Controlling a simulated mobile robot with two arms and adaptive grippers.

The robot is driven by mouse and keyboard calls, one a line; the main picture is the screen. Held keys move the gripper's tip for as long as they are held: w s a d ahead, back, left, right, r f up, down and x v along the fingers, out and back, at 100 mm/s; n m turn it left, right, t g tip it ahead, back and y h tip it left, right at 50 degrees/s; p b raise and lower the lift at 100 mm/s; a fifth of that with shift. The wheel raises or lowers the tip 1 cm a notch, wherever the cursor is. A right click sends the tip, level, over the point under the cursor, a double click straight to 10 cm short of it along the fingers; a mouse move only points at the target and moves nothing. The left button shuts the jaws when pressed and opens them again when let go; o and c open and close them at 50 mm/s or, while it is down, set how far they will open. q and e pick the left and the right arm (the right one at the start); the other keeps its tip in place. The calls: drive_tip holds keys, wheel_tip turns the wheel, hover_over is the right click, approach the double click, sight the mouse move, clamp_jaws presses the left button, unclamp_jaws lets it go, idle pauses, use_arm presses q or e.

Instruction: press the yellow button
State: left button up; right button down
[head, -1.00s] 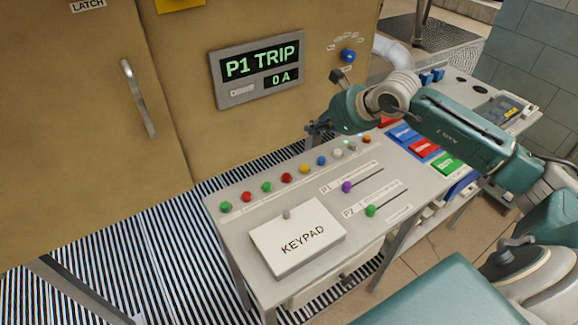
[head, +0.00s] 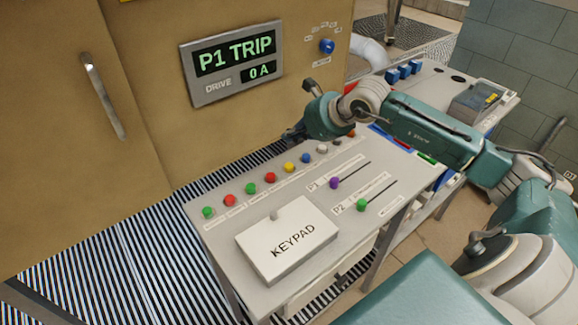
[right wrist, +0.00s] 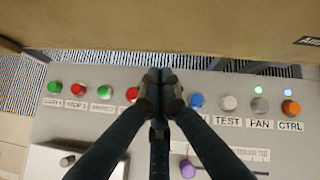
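The yellow button (head: 290,167) is in the row along the back of the grey console (head: 222,236), between a red button (head: 270,178) and a blue button (head: 307,158). My right gripper (head: 291,137) is above and behind the row in the head view, apart from the yellow button in the picture. In the right wrist view its fingertips (right wrist: 160,78) are together with nothing seen between them. They cover the place between red and blue, so the yellow button is hidden there. My left gripper is out of view.
A white keypad cover (head: 287,240) sits at the console's front left. Purple (head: 334,183) and green (head: 361,205) slider knobs are right of it. A tan cabinet (head: 150,120) with a "P1 TRIP" display (head: 236,62) stands close behind the console.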

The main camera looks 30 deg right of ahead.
drive_tip(key=b, duration=0.3)
hover_over(291, 166)
wheel_tip(291, 166, down, 6)
drive_tip(key=shift+f, duration=0.25)
drive_tip(key=shift+f+b, duration=0.35)
drive_tip(key=shift+b, duration=0.2)
idle(0.5)
drive_tip(key=shift+f+b, duration=0.4)
drive_tip(key=shift+b, duration=0.25)
drive_tip(key=shift+s+f+b, duration=0.1)
drive_tip(key=shift+f+b, duration=0.4)
drive_tip(key=shift+b, duration=0.1)
idle(0.6)
drive_tip(key=shift+r, duration=0.15)
drive_tip(key=shift+r+p, duration=0.3)
drive_tip(key=shift+r, duration=0.45)
